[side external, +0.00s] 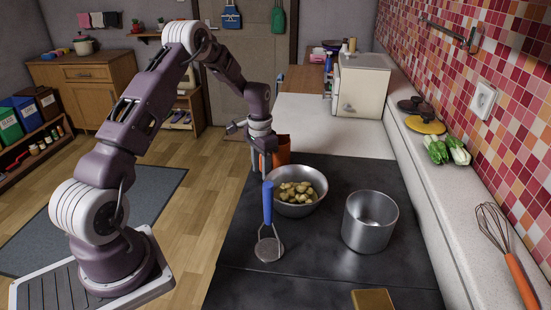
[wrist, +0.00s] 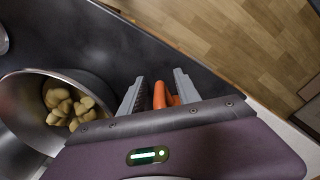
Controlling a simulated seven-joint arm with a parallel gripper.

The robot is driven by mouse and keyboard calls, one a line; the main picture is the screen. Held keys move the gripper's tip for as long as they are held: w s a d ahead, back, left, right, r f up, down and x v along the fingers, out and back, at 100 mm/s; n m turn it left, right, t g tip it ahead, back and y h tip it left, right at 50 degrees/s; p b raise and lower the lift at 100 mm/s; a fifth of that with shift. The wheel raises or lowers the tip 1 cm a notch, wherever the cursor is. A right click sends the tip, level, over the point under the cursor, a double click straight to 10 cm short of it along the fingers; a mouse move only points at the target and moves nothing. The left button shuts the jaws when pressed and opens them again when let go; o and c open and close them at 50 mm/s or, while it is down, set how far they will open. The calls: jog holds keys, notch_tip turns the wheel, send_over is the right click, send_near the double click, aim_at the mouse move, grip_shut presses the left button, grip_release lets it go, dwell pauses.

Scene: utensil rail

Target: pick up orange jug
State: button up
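The orange jug (side external: 283,148) stands at the left edge of the dark counter, behind the metal bowl, partly hidden by my arm in the side external view. My gripper (side external: 264,164) points down beside the jug's left side. In the wrist view, the two grey fingers of my gripper (wrist: 160,88) are apart, with an orange part of the jug (wrist: 159,95) between them. The fingers look open. Whether either finger touches the jug is unclear, and most of the jug is hidden beneath my gripper.
A metal bowl of potatoes (side external: 318,201) sits close to the right of the jug. A blue-handled masher (side external: 267,205) is in front of it. An empty steel pot (side external: 369,231) stands farther right. The pale counter (side external: 325,127) behind has free room. The floor (side external: 190,190) lies left.

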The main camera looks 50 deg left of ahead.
grip_shut()
dwell(1.3)
